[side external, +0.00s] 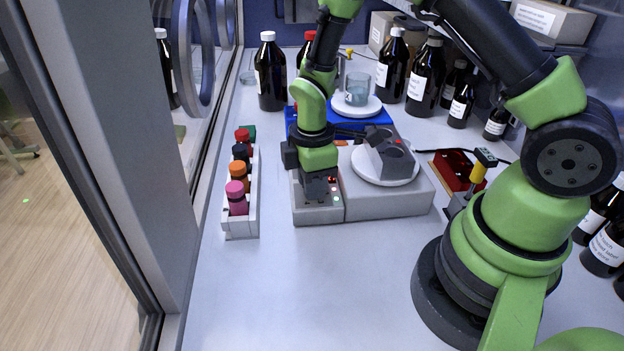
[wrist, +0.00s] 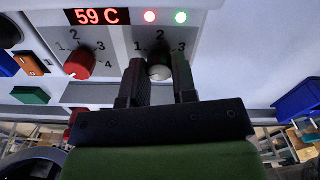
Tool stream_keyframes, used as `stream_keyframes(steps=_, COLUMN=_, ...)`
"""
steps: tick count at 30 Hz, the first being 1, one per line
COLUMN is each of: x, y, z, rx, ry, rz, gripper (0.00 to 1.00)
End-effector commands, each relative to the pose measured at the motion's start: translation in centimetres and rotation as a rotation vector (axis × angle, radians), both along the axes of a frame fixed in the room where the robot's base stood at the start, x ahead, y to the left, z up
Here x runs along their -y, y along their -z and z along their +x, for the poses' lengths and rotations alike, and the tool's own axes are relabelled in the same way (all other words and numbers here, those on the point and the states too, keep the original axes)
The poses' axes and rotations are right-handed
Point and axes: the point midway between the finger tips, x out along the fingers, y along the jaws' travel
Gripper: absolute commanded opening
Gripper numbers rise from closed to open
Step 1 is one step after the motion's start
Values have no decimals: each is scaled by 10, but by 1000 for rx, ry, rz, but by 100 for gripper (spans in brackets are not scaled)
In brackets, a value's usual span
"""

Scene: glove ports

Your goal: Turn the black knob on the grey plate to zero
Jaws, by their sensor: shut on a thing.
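In the wrist view a small round knob (wrist: 160,72) sits between my two dark fingers on a light grey panel (wrist: 118,40). My gripper (wrist: 159,62) is shut on this knob, one finger on each side. In the side view my gripper (side external: 319,186) is down at the front of the grey hotplate unit (side external: 390,202), and the knob is hidden there.
A red knob (wrist: 80,63) with its own numbers sits beside the held one. Above are a display reading 59 C (wrist: 97,16) and red and green lights. A white rack (side external: 241,226) of colored-cap vials stands left. Dark bottles (side external: 425,78) line the back right. The front bench is clear.

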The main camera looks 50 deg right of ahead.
Motion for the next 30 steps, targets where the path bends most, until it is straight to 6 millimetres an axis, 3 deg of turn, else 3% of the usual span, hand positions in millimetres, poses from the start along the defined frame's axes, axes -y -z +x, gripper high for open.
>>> stream_keyframes(steps=4, x=0, y=0, z=-1, rx=-2, ry=0, rz=0, gripper=2)
stream_keyframes(steps=5, x=0, y=0, z=-1, rx=-2, ry=0, rz=0, gripper=28)
stream_keyframes(steps=8, x=0, y=0, z=0, rx=-1, ry=0, rz=0, gripper=51)
stream_keyframes(steps=20, x=0, y=-8, z=1, rx=2, ry=1, rz=0, gripper=52)
stream_keyframes(steps=30, x=0, y=-71, z=1, rx=6, ry=1, rz=0, gripper=52)
